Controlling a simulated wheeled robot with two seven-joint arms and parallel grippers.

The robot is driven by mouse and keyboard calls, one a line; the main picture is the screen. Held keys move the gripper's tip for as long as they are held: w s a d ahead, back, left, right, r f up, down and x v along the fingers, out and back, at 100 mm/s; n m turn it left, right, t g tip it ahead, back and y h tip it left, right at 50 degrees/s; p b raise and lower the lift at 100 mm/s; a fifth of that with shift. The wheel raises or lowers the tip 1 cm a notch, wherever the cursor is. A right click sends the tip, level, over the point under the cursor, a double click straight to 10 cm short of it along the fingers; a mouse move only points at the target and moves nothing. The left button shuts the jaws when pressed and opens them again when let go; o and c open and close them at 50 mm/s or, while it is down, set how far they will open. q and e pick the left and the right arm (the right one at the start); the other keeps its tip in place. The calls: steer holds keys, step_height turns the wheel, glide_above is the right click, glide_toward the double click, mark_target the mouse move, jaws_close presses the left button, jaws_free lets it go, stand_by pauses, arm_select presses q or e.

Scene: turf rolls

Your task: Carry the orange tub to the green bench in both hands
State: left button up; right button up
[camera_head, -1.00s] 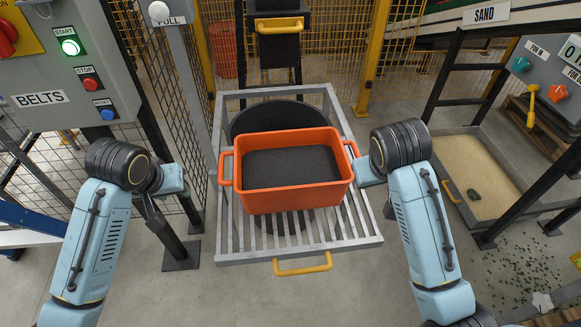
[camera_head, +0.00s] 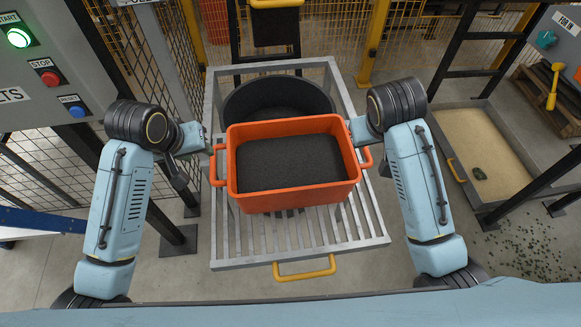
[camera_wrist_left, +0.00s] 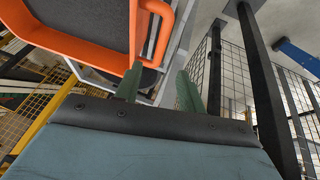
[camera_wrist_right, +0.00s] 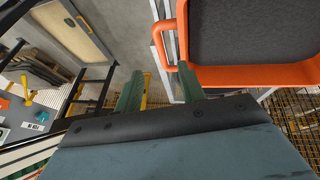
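The orange tub (camera_head: 295,198), filled with dark grains, stands level on a grey slatted rack (camera_head: 300,262). My left gripper (camera_head: 207,142) is just behind the tub's left handle. In the left wrist view its two fingers (camera_wrist_left: 157,80) are apart, with the orange handle (camera_wrist_left: 165,30) ahead of them. My right gripper (camera_head: 352,130) is by the tub's right handle (camera_head: 366,157). In the right wrist view its fingers (camera_wrist_right: 158,82) are apart, with the handle (camera_wrist_right: 158,45) ahead of the gap. Neither gripper holds anything. I cannot see a green bench.
A round black bin (camera_head: 278,98) is behind the tub. The rack has a yellow handle (camera_head: 305,270) in front. A grey control panel (camera_head: 50,70) stands at left. A sand tray (camera_head: 480,150) lies on the floor at right, beside black posts.

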mark_target(212, 160)
arm_select(q)
steer(key=x, duration=1.2)
arm_select(e)
steer(key=x, duration=1.2)
arm_select(q)
jaws_close()
arm_select(e)
jaws_close()
arm_select(q)
steer(key=shift+r, duration=0.1)
arm_select(e)
steer(key=shift+r, duration=0.1)
